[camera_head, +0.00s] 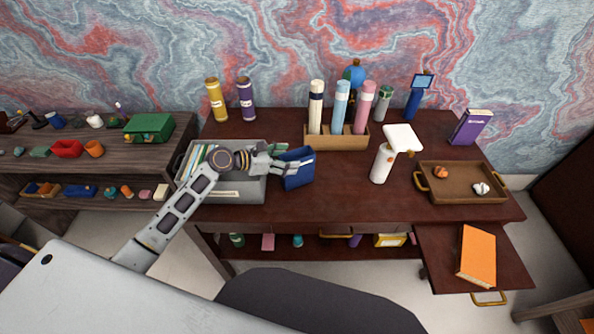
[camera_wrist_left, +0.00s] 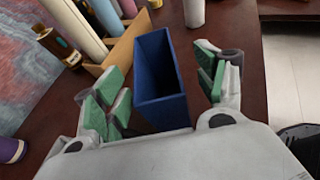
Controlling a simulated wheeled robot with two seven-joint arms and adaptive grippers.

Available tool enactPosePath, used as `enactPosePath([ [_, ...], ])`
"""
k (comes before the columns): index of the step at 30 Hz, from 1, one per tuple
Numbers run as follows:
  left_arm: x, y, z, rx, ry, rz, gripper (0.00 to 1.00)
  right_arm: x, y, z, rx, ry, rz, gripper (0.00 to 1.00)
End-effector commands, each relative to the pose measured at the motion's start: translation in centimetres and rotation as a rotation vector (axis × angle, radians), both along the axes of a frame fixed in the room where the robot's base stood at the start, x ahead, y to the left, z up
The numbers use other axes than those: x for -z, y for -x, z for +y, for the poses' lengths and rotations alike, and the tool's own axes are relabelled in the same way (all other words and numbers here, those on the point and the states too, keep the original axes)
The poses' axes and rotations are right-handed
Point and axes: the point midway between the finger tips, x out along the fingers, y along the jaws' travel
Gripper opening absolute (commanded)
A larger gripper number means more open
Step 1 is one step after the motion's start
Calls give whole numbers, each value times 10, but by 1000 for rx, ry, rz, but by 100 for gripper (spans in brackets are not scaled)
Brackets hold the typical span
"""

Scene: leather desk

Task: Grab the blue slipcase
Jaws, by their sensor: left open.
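The blue slipcase (camera_head: 298,168) stands on the dark red desk, just right of the grey file box. In the left wrist view the slipcase (camera_wrist_left: 163,82) is an upright, open-topped, empty-looking blue box. My left gripper (camera_head: 280,163) reaches in from the left and is at the slipcase. In the left wrist view my left gripper (camera_wrist_left: 165,88) is open, with green-padded fingers on either side of the slipcase. A gap shows on the right side; the left fingers are close to the case, and contact there cannot be told. My right gripper is not in view.
The grey file box (camera_head: 236,190) with folders lies under my left arm. A wooden holder (camera_head: 336,139) with several tubes stands behind the slipcase. A white lamp (camera_head: 381,164) and a brown tray (camera_head: 462,196) are to the right. Bare desk lies between slipcase and lamp.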

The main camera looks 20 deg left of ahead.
Motion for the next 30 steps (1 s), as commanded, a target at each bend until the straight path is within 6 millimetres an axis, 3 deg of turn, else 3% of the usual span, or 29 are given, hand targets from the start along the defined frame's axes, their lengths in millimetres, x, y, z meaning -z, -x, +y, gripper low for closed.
enactPosePath([
  [8,2,-6,-5,0,0,-1,71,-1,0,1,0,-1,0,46],
  [21,18,-32,-29,1,2,0,71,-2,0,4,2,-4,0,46],
  [30,20,-35,-32,0,0,0,71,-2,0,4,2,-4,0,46],
])
